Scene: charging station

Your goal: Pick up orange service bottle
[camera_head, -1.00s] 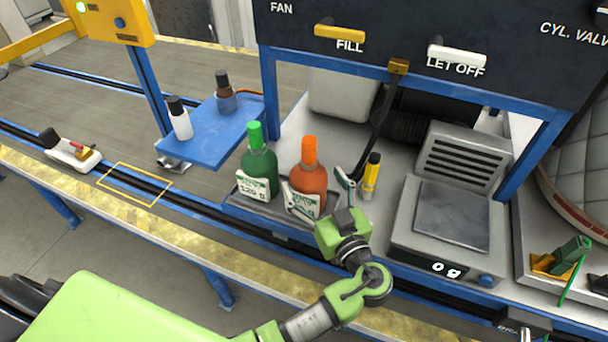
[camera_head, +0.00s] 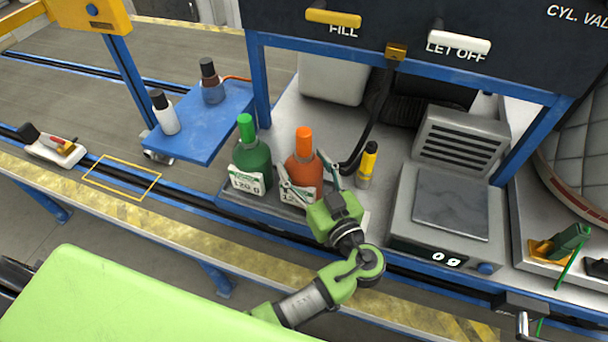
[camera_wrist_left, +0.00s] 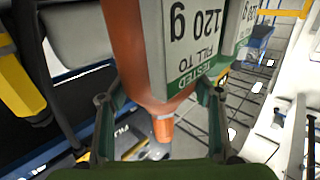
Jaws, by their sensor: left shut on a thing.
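The orange service bottle (camera_head: 303,164) stands upright on the dark tray at the front of the workbench, right of the green bottle (camera_head: 252,165). My left gripper (camera_head: 308,190) is at the orange bottle from the front right, with one finger on each side of it. In the left wrist view, the orange bottle (camera_wrist_left: 138,50) appears upside down between the fingers (camera_wrist_left: 160,105), its label reading "120 g". The gripper is shut on the bottle. My right gripper is not in view.
A yellow-and-black tube (camera_head: 367,165) stands just right of the bottle. A scale (camera_head: 450,205) reading "0 g" is further right. A blue platform (camera_head: 200,135) with two small bottles is at left. The panel with levers (camera_head: 400,45) overhangs the bench.

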